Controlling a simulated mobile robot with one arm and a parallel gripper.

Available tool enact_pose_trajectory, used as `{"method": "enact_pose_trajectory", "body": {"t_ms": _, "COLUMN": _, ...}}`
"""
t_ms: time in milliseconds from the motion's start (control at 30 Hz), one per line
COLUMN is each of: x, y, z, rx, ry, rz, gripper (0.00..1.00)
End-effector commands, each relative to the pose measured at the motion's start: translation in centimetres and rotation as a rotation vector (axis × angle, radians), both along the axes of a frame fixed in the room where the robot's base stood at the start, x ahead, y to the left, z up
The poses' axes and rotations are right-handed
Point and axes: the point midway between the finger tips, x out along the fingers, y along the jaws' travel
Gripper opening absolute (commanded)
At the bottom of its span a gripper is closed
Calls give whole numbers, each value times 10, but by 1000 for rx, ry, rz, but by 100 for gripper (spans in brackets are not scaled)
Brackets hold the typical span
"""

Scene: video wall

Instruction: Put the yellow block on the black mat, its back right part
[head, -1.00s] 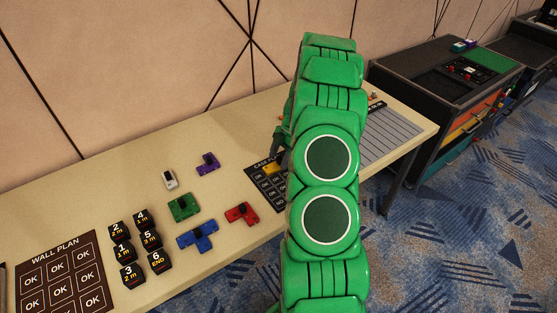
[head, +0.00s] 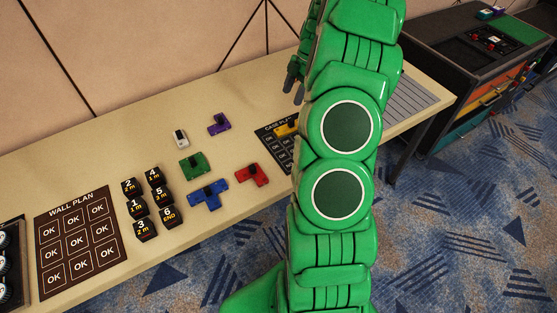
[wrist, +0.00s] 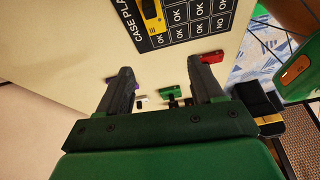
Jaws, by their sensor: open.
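The yellow block (head: 286,127) lies on the black mat (head: 273,142) marked CASE PLAN, toward its back edge in the head view; my arm hides the mat's right part. In the wrist view the yellow block (wrist: 152,14) lies beside the mat's title, with its far end cut off by the frame's top, and the mat's OK squares (wrist: 180,32) show to its right. My gripper (head: 294,85) is up behind the mat, apart from the block. In the wrist view my gripper's fingers (wrist: 160,68) are spread, with nothing held between them.
Red (head: 251,175), blue (head: 208,196), green (head: 191,166), purple (head: 219,123) and white (head: 180,139) pieces lie left of the mat. Several black numbered tiles (head: 145,208) and the WALL PLAN board (head: 76,240) lie farther left. A grey lined sheet (head: 411,102) lies at the right.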

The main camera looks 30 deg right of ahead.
Motion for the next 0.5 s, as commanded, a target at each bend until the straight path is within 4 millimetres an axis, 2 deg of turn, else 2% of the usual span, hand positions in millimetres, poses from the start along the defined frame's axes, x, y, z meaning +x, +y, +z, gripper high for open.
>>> {"method": "enact_pose_trajectory", "body": {"t_ms": 33, "x": -2, "y": 16, "z": 12, "rx": -4, "ry": 15, "rz": -18, "gripper": 66}}
{"method": "enact_pose_trajectory", "body": {"t_ms": 100, "x": -5, "y": 34, "z": 27, "rx": -11, "ry": 38, "rz": -54, "gripper": 66}}
{"method": "enact_pose_trajectory", "body": {"t_ms": 367, "x": -27, "y": 99, "z": 72, "rx": -47, "ry": 129, "rz": -195, "gripper": 66}}
{"method": "enact_pose_trajectory", "body": {"t_ms": 500, "x": -46, "y": 132, "z": 93, "rx": -74, "ry": 178, "rz": -272, "gripper": 66}}
